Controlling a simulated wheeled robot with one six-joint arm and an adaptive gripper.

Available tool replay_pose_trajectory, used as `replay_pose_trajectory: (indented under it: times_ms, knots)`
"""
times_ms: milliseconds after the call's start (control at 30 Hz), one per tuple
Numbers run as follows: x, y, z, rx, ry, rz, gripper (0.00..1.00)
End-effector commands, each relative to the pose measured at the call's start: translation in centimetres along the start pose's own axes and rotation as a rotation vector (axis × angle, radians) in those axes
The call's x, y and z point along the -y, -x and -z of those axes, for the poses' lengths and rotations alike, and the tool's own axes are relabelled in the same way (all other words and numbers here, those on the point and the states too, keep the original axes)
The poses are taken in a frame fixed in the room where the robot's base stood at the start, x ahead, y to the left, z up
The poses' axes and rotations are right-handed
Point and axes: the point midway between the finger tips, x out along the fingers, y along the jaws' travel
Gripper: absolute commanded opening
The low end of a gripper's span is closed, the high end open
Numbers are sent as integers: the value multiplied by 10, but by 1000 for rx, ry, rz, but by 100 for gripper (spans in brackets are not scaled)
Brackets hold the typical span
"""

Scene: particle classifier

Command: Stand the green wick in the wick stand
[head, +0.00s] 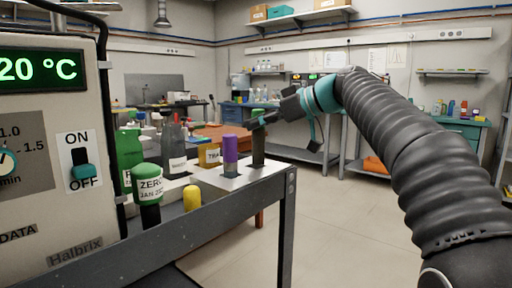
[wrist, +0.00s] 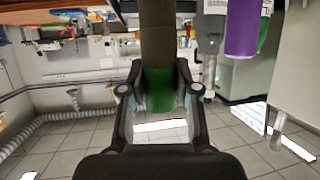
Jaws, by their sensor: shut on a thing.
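The green wick (wrist: 160,92) is between my gripper's fingers in the wrist view, its green end at the fingertips and its long dark shaft (wrist: 158,40) running away from them. In the head view my gripper (head: 262,120) is over the far end of the bench, and the dark shaft (head: 258,148) hangs upright below it. I cannot clearly make out the wick stand or whether the shaft's lower end touches anything.
A machine with a 20 °C display (head: 45,130) fills the left. Bottles (head: 175,145) stand behind.

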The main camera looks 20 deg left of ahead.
Motion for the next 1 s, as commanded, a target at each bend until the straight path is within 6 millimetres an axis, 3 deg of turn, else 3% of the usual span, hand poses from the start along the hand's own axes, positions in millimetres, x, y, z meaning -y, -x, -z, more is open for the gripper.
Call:
replay_pose_trajectory:
  times_ms: [167, 467, 867, 900, 1000]
  knots:
    - [4, -11, -4, 0, 0, -1, 0]
    - [4, -25, -38, 1, 0, -1, 0]
    - [3, -27, -42, 0, 1, -1, 0]
    - [3, -27, -42, 1, 0, -1, 33]
    - [3, -26, -41, 1, 0, -1, 56]
